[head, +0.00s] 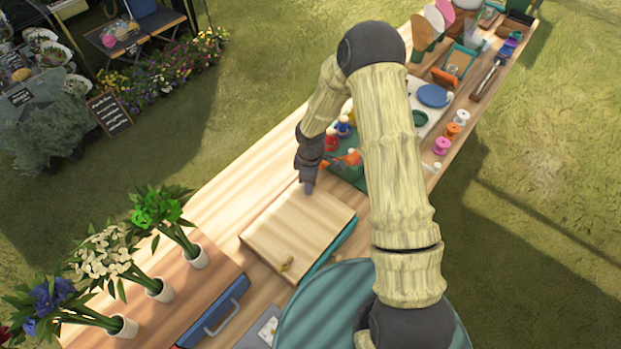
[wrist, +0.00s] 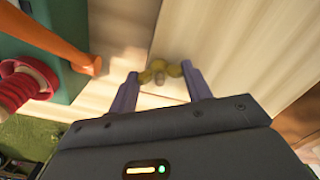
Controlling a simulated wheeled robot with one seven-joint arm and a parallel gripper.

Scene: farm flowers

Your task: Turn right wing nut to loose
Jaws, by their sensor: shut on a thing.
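A flat press with a pale wooden top board (head: 297,225) lies on the long table. One brass wing nut (head: 287,264) stands free near the board's front corner. My gripper (head: 308,188) reaches down to the board's far corner. In the wrist view, a second brass wing nut (wrist: 160,72) sits between the two purple fingers (wrist: 160,90) of my gripper. Its wings spread across from finger to finger, and the fingers are shut on it. In the head view this wing nut is hidden by my gripper.
A green tray (head: 345,170) with small figures stands just beyond the press. An orange rod (wrist: 60,40) and a red spool (wrist: 28,85) show close by in the wrist view. Flower vases (head: 160,290) and a blue case (head: 215,312) are at the lower left.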

